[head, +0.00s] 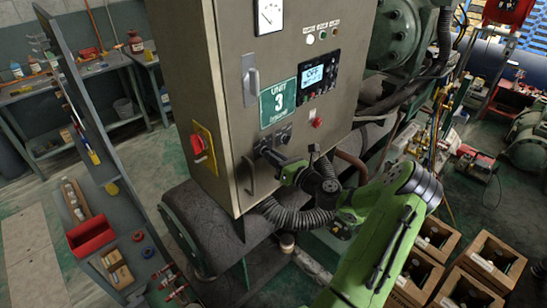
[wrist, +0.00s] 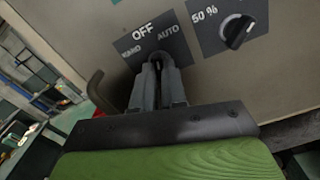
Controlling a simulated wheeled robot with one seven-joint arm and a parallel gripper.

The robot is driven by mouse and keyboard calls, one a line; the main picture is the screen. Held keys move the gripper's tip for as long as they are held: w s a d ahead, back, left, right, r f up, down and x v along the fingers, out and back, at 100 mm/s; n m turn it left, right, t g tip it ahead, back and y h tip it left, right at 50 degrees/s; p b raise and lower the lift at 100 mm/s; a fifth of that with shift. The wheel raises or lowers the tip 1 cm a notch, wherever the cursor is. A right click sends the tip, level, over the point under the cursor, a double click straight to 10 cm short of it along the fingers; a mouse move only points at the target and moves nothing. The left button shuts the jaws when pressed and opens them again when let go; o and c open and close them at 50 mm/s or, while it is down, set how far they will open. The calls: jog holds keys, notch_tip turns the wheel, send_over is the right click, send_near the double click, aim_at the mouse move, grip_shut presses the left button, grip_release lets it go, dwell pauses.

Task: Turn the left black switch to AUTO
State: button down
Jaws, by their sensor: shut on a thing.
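The left black switch (wrist: 157,60) sits on a dark plate (wrist: 176,47) marked HAND, OFF and AUTO on the cabinet front. My gripper (wrist: 158,72) is shut on its knob, with a grey finger on each side. The fingers hide most of the knob, so its pointer cannot be read clearly. In the head view my gripper (head: 270,154) reaches the lower front of the cabinet, and the arm hides part of the switch area.
A second black switch (wrist: 238,31), marked 50 %, is close on the right. The grey cabinet (head: 232,105) carries a display (head: 315,75) reading OFF, a red button (head: 317,122) and a door handle (head: 250,178). A red-and-yellow switch (head: 199,145) is on its left side.

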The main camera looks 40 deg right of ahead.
jog(key=shift+m, duration=0.6)
jog(key=m, duration=0.3)
jog(key=c, duration=1.5)
grip_release()
jog(key=shift+m, duration=0.3)
jog(key=shift+c, duration=0.2)
jog(key=shift+o, duration=1.4)
jog(key=s, duration=0.9)
